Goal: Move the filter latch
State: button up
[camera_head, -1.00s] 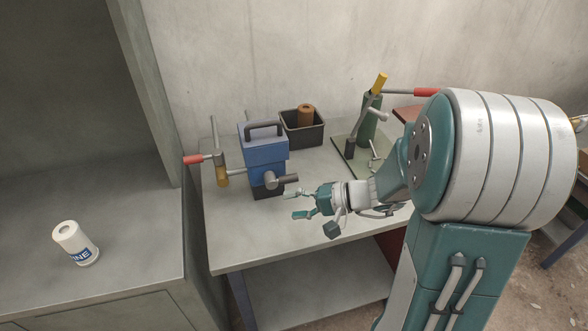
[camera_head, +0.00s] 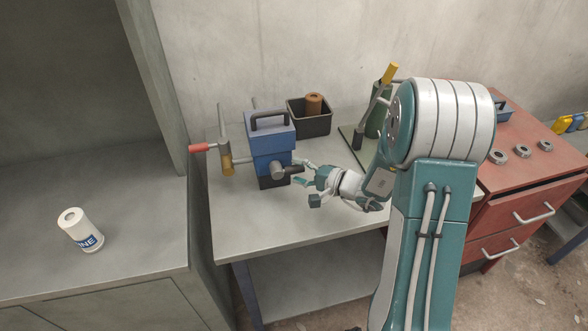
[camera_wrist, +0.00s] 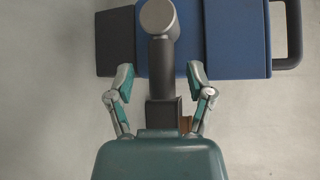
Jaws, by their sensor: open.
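The blue filter box (camera_head: 268,140) stands on the grey bench, with a dark base and a carry handle on top. Its latch, a grey round hub (camera_head: 279,171) with a dark lever, points right on the front side. In the wrist view the latch (camera_wrist: 162,70) runs down from its round hub between my fingers. My gripper (camera_head: 302,172) is open at the lever's right end. In the wrist view my gripper (camera_wrist: 159,80) has one finger on each side of the lever, with gaps; the lever's lower end is near my palm. I cannot tell the depth between them.
A hammer-like tool (camera_head: 226,150) with a red-handled bar is left of the box. A black bin (camera_head: 310,124) holding a brown cylinder is behind. A green press (camera_head: 375,115) stands right. A red drawer cabinet (camera_head: 510,205) is farther right. The bench front is clear.

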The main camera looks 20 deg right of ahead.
jog(key=shift+x, duration=0.75)
grip_shut()
